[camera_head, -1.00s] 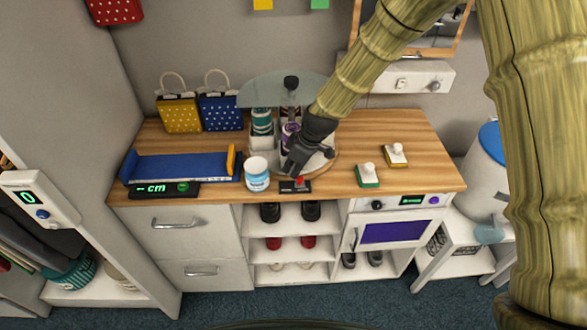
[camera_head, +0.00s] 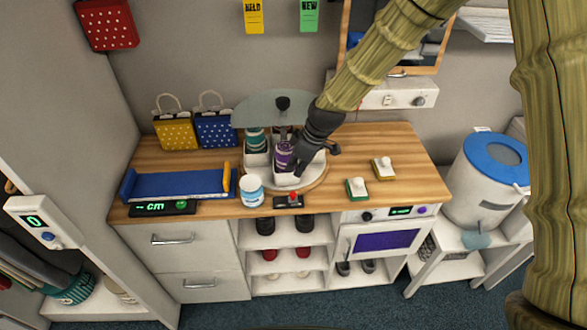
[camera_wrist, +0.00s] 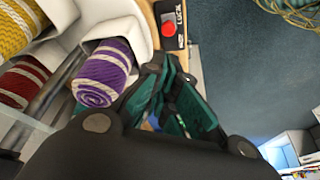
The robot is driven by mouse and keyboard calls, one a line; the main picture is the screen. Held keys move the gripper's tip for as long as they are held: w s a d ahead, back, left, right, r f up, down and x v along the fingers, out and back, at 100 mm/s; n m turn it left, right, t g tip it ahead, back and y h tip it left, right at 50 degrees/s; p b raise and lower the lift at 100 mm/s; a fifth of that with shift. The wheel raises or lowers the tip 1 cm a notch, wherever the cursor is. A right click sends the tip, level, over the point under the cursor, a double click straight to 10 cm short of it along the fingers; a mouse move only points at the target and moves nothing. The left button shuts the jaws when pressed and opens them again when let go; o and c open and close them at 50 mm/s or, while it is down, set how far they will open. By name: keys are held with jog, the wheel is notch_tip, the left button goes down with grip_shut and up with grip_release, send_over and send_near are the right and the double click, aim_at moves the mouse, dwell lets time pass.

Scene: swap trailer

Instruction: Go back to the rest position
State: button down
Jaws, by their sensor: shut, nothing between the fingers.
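My gripper (camera_head: 299,165) is over the wooden counter at the round turntable, just right of a purple-and-white striped roll (camera_head: 284,156). In the wrist view my gripper (camera_wrist: 185,100) has its fingers together with nothing between them. The purple striped roll (camera_wrist: 105,75) lies in a white holder beside the fingers; I cannot tell if they touch. A yellow roll (camera_wrist: 22,22) and a red roll (camera_wrist: 22,85) sit in other white holders. My arm reaches in from the upper right.
A small box with a red button (camera_head: 291,200) and a white jar (camera_head: 251,190) stand at the counter's front. A blue tray (camera_head: 178,185) is on the left. Two stamps (camera_head: 383,167) are on the right.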

dwell(0.4)
jog(key=s+d+f+m+h+b, duration=0.1)
jog(key=s+d+f+m+b, duration=0.3)
jog(key=s+f, duration=0.6)
jog(key=s+d+f+m+h, duration=0.1)
jog(key=s+d+f+m, duration=0.2)
jog(key=s+d+f, duration=0.7)
jog(key=s+d+f+m+h+b, duration=0.1)
jog(key=s+d+f+m+b, duration=0.1)
jog(key=s+f, duration=0.5)
jog(key=s+d+f+m+g+b, duration=0.1)
jog(key=s+d+f+m, duration=0.4)
jog(key=s, duration=0.8)
notch_tip(320, 180, down, 2)
jog(key=shift+s+d+f+h+b, duration=0.1)
jog(key=shift+s+d+h+b, duration=0.15)
jog(key=shift+d+h+b, duration=0.2)
